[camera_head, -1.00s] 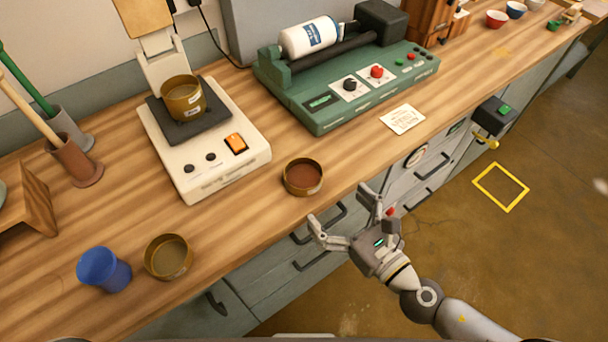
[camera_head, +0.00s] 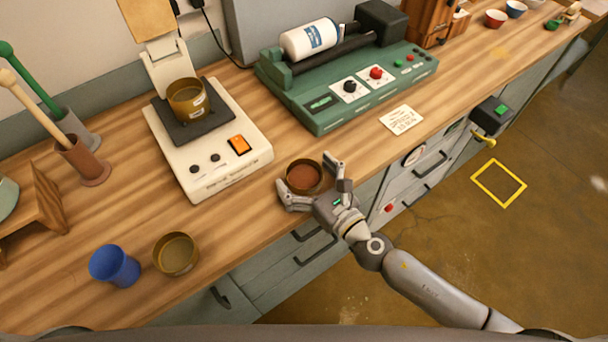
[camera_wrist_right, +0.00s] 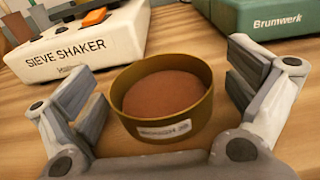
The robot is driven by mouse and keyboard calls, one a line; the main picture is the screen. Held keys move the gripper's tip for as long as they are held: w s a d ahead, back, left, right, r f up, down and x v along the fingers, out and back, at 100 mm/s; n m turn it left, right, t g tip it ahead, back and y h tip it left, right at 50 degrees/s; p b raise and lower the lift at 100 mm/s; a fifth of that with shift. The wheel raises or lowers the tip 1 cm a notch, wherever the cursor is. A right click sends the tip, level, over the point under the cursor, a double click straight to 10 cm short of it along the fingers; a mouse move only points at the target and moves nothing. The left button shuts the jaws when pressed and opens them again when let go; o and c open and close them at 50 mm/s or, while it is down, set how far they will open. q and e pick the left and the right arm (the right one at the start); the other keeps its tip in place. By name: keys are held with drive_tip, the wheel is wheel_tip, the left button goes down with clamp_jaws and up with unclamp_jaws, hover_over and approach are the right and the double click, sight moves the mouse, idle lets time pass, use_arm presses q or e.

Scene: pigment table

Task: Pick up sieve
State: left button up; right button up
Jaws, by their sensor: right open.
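A round brass sieve (camera_head: 304,177) with reddish-brown powder in it stands upright on the wooden counter near its front edge. My right gripper (camera_head: 308,184) is open, with one finger on either side of this sieve. In the right wrist view the sieve (camera_wrist_right: 163,100) sits between the two spread fingers, with gaps on both sides and a label on its near wall. A second brass sieve (camera_head: 187,98) stands on the sieve shaker (camera_head: 221,176). A third brass sieve (camera_head: 176,254) stands at the lower left of the counter. My left gripper does not show.
The green roller machine (camera_head: 345,93) stands behind and to the right. A paper card (camera_head: 401,119) lies on the counter. Holders with pestle-like handles (camera_head: 82,160) stand at the left.

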drive_tip(key=c, duration=1.2)
drive_tip(key=shift+o, duration=0.2)
